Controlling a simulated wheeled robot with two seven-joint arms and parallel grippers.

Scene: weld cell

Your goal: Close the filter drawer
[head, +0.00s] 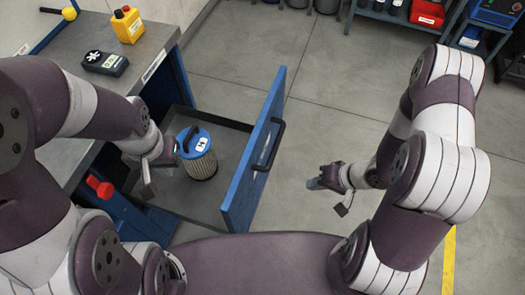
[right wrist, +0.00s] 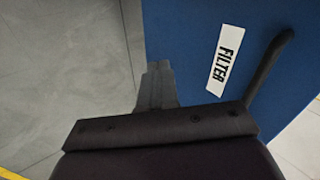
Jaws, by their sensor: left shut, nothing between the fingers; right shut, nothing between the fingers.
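The filter drawer (head: 237,140) is pulled out from the blue bench. Its blue front panel (head: 254,160) stands upright with a black handle (head: 268,147) on the outer face. A round filter with a blue top (head: 196,150) stands inside the drawer. In the right wrist view the blue front (right wrist: 190,40) shows a white FILTER label (right wrist: 225,57) and the handle (right wrist: 268,68). My right gripper (head: 320,180) is shut and empty, outside the drawer front and apart from it; its fingers (right wrist: 157,75) show before the panel. My left gripper (head: 148,188) is shut and empty, over the drawer's left part beside the filter.
The bench top (head: 75,60) holds a yellow box with buttons (head: 127,25) and a dark meter (head: 105,62). A red knob (head: 100,186) is at the bench's near side. Shelves with a red bin (head: 428,13) stand at the back right.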

